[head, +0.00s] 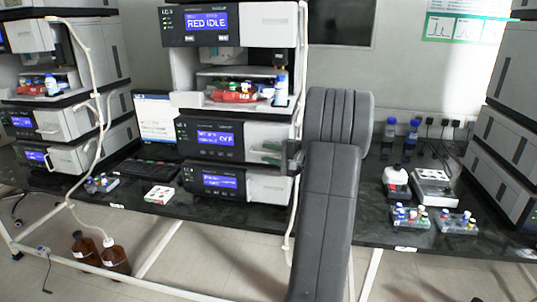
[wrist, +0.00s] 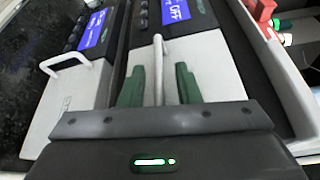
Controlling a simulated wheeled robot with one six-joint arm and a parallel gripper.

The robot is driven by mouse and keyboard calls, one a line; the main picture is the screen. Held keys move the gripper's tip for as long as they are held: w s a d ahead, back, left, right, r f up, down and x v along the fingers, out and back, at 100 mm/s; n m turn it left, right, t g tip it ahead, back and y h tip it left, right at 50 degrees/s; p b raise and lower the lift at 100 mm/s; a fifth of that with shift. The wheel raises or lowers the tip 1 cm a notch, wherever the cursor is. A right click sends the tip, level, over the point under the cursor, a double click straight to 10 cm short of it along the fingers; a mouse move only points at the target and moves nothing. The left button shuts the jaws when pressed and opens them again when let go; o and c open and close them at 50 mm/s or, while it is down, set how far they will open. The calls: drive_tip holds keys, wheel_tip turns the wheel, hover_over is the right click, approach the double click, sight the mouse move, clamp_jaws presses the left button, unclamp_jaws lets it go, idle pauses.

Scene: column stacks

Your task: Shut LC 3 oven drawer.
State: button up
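The LC 3 stack stands in the middle of the head view, with its "LC 3" label on the top module (head: 200,24). A module (head: 208,140) with a blue display, seemingly reading OFF, sits under the open bottle bay. Its white drawer front (head: 262,131) is on the right; it also fills the middle of the wrist view (wrist: 212,65). How far the drawer stands out is unclear. My gripper (head: 268,152) is at this front. In the wrist view its green fingers (wrist: 160,85) are apart, with the white drawer handle (wrist: 158,52) between them and gaps on both sides.
Below is another module (head: 210,181) with a handle (wrist: 66,62). Above is a bay with red items and a bottle (head: 281,90). Vial racks (head: 410,216) and a white device (head: 435,188) stand right of my arm. A keyboard (head: 147,172) lies left of the stack.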

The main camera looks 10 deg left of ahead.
drive_tip(key=b+v, duration=0.1)
drive_tip(key=v, duration=1.2)
drive_tip(key=p+x, duration=0.1)
drive_tip(key=x, duration=1.3)
drive_tip(key=shift+s, duration=0.1)
drive_tip(key=shift+s+d, duration=0.1)
drive_tip(key=shift+s, duration=0.15)
